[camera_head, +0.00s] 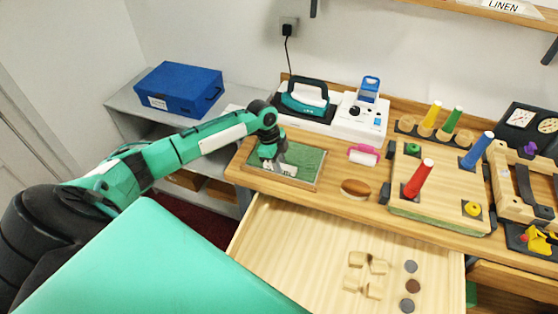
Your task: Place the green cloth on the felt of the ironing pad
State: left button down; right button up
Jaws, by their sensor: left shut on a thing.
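A shallow wooden-framed pad (319,170) with a green surface lies on the counter near its left end; I take it for the ironing pad. My left gripper (280,167) points down over the left-middle of this pad, with its fingertips low at the green surface. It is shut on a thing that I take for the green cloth. The cloth is mostly hidden by the fingers and blends with the green around it, so its edges and whether it touches the felt cannot be told. My right gripper is not in view.
A teal iron (305,97) stands behind the pad, beside a white box (358,120). A pink-framed item (363,154) and a peg board (440,190) are to the right. An open drawer (310,240) below holds wooden pieces and discs. A blue box (180,89) sits left.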

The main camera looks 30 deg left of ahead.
pick_arm(q)
jog(key=c, duration=1.2)
grip_release()
jog(key=shift+f, duration=0.15)
jog(key=b+v, duration=0.2)
jog(key=v, duration=1)
jog(key=shift+b, duration=0.4)
